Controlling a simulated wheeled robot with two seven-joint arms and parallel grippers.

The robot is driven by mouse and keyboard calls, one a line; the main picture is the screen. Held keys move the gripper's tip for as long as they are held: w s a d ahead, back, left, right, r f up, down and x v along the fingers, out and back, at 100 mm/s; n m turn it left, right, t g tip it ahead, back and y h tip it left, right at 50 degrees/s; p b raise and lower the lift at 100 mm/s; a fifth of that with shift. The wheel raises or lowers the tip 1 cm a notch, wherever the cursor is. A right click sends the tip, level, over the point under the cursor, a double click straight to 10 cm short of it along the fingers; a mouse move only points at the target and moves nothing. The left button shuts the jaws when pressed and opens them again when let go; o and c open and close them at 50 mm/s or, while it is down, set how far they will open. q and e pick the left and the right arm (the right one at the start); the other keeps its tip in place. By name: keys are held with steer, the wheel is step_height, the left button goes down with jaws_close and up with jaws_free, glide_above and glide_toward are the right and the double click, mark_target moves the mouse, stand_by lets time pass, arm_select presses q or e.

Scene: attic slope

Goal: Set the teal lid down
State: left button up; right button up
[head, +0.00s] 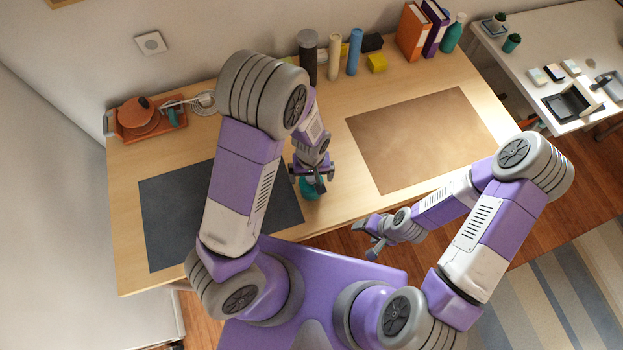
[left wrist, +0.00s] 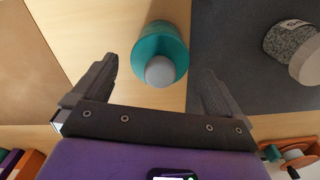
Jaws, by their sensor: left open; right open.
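The teal lid (head: 310,190) with a round grey knob is on the wooden table, just beside the dark mat. In the left wrist view the lid (left wrist: 150,45) and its knob (left wrist: 160,71) show between my fingers, with gaps on both sides. My left gripper (head: 312,180) is open above the lid and hides part of it in the head view; its fingers also show in the left wrist view (left wrist: 160,85). My right gripper (head: 371,238) is open and empty, off the table's front edge. A clear jar of grey grains (left wrist: 288,40) stands on the dark mat.
The dark mat (head: 165,215) lies left and a brown mat (head: 425,135) right, the latter bare. An orange tray (head: 130,137) is at back left.

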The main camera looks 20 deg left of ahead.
arm_select(q)
steer(key=shift+f, duration=0.75)
steer(key=c, duration=1)
